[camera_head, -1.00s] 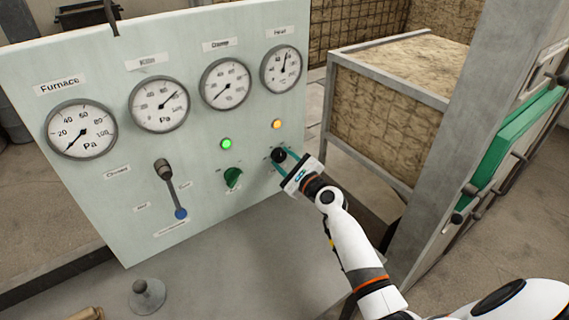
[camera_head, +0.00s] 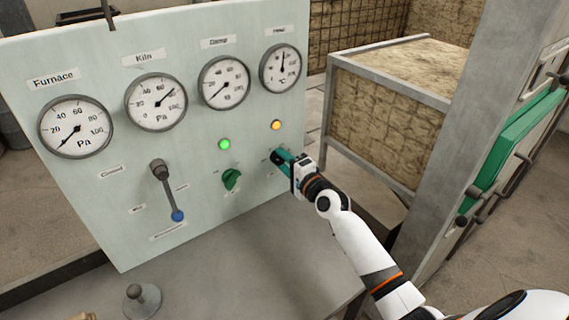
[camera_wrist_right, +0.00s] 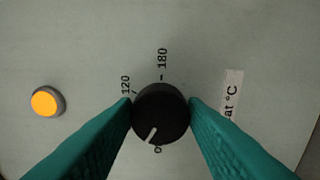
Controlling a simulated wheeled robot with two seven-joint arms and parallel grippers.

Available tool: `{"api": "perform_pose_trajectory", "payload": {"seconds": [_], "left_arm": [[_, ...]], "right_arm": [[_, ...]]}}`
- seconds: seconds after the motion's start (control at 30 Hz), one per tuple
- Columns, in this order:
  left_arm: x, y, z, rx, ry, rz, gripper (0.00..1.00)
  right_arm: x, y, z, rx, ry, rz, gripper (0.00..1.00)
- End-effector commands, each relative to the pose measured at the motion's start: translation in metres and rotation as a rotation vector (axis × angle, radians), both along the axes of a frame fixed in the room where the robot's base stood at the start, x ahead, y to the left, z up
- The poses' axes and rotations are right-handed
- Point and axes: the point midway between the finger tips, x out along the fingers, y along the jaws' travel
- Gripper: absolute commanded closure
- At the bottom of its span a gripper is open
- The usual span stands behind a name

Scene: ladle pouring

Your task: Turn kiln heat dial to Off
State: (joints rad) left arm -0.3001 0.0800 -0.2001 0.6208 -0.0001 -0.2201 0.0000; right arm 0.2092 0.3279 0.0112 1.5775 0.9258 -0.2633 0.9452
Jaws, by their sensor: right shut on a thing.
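The black heat dial (camera_wrist_right: 160,113) sits between the two green fingers of my right gripper (camera_wrist_right: 160,116) in the wrist view, with a finger against each side. Its white pointer line aims toward the lower left of that view, close to a partly hidden mark that begins like an "o". The marks 120 and 180 show above the dial, and a label ending "at °C" is to its right. In the head view my right gripper (camera_head: 281,158) reaches the panel (camera_head: 120,215) and its fingers mostly hide the dial. My left gripper is not in view.
An orange lamp (camera_head: 276,125) is above the dial. A green knob (camera_head: 231,179) and a green lamp (camera_head: 224,144) are to its left. A lever with a blue end (camera_head: 177,216) is further left. Several gauges line the panel's top.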

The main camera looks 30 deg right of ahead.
Motion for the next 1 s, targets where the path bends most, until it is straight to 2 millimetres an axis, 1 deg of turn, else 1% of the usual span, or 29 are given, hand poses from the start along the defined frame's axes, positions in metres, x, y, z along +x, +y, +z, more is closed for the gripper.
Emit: {"api": "perform_pose_trajectory", "payload": {"seconds": [0.2,0.5,0.7,1.0], "left_arm": [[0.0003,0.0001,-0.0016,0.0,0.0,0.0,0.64],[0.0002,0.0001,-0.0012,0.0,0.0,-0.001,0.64],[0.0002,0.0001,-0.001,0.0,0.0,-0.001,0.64],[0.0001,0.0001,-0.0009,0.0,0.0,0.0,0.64]], "right_arm": [[0.0001,0.0006,0.0009,-0.193,-0.028,0.001,0.84],[0.0001,0.0009,0.0014,-0.389,-0.055,0.001,0.84],[0.0,0.0005,0.0016,-0.46,-0.065,0.0,0.84],[0.0001,0.0008,0.0013,-0.493,-0.069,0.001,0.84]]}}
